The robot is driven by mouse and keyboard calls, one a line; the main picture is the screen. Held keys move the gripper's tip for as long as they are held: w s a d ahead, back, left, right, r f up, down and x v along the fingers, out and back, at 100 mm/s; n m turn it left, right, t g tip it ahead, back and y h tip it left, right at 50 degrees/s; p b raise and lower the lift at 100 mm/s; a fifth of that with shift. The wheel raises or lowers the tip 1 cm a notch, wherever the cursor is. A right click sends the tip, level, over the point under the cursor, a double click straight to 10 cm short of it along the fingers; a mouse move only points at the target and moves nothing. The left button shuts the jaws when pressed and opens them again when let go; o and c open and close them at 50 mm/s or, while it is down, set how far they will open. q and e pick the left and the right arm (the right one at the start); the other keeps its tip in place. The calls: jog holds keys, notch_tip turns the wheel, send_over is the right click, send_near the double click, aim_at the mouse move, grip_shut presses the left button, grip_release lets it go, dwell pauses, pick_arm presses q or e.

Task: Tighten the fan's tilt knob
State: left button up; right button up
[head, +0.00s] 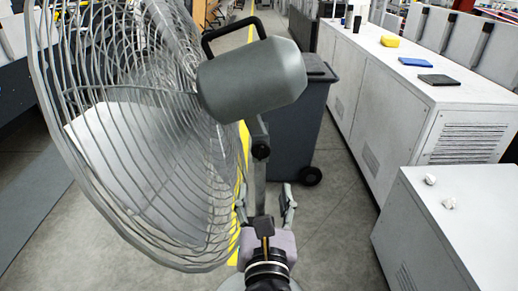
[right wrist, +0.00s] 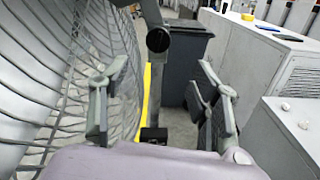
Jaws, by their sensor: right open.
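The fan stands close in front of me in the head view, its wire cage (head: 140,130) filling the left side and its grey motor housing (head: 252,78) at top centre. The dark round tilt knob (head: 261,151) sits on the bracket below the housing; it also shows in the right wrist view (right wrist: 158,40). My right gripper (head: 265,198) is open and empty below the knob, fingers pointing forward on either side of the fan's post. In the right wrist view my right gripper (right wrist: 158,105) has its fingers wide apart, with the knob above and beyond them. My left gripper is not in view.
A dark wheeled bin (head: 295,125) stands behind the fan. White cabinets (head: 400,100) line the right, with a yellow item (head: 390,41), a blue item (head: 415,62) and a dark item (head: 439,80) on top. A lower white box (head: 460,225) is nearer at right. Floor between is clear.

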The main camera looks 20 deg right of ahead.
aim_at(262, 153)
jog(key=p+x, duration=0.2)
jog(key=x, duration=1.1)
jog(key=shift+w+p, duration=0.3)
jog(key=shift+p, duration=0.1)
jog(key=shift+w+d+f, duration=0.1)
jog(key=shift+w+d, duration=0.1)
jog(key=shift+w, duration=0.45)
jog(key=shift+c, duration=0.3)
jog(key=c, duration=1)
jog(key=shift+c, duration=0.2)
